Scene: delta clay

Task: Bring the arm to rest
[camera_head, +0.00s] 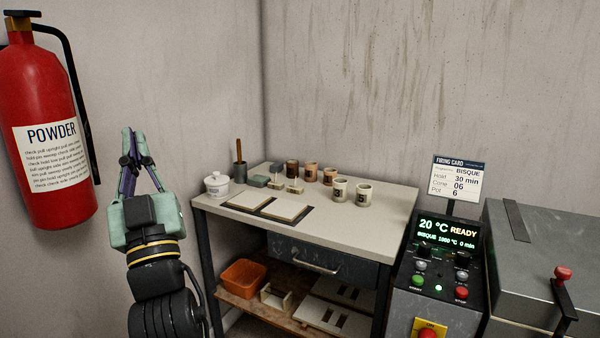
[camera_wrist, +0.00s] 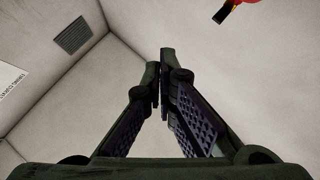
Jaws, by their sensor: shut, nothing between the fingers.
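My arm stands upright at the left in the head view, in front of the bare wall and left of the table. My gripper (camera_head: 128,133) points up, its fingertips together and empty. In the wrist view the gripper (camera_wrist: 160,88) also shows its two fingers meeting at the tips, with nothing between them. The gripper touches nothing that I can see.
A red fire extinguisher (camera_head: 50,100) hangs left of my gripper. The table (camera_head: 385,215) holds several cups, a white lidded pot (camera_head: 217,185) and tiles. A control box (camera_head: 440,265) with a lit display and a grey kiln (camera_head: 535,240) stand right.

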